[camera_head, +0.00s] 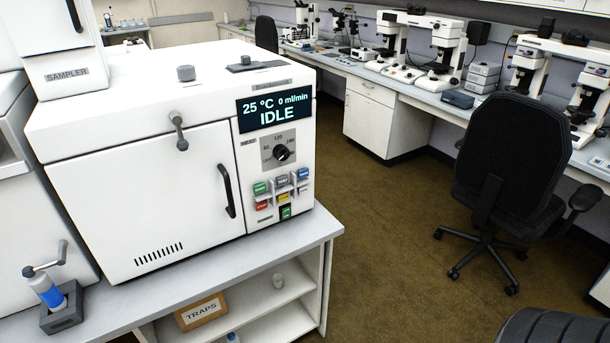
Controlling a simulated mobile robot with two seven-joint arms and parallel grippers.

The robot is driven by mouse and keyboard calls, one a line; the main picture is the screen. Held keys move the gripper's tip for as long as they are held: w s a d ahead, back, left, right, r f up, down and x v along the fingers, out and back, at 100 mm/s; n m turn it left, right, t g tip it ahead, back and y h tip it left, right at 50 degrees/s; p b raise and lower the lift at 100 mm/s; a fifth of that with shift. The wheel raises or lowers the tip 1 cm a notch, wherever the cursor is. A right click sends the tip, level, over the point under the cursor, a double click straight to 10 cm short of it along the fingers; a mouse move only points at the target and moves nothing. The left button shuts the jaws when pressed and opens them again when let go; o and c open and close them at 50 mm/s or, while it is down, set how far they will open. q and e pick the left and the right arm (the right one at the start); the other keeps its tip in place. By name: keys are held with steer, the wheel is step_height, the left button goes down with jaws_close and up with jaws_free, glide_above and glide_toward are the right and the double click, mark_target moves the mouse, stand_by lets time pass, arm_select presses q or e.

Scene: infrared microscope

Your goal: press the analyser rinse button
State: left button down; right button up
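The analyser (140,190) is a large white box on a bench at the left. Its display (275,110) reads 25 °C, 0 ml/min and IDLE. Below the display is a black dial (281,153). Under the dial is a cluster of small buttons: a green button (260,187), a grey-blue button (282,181) and a blue button (303,173) above, a red button (262,205) and a yellow button (283,198) below. Their labels are too small to read surely, so I cannot tell which is rinse. Neither gripper is in view.
A green-lit switch (286,212) sits below the buttons. The analyser door has a black handle (226,191). A black chair (512,155) stands at the right. The floor between is clear.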

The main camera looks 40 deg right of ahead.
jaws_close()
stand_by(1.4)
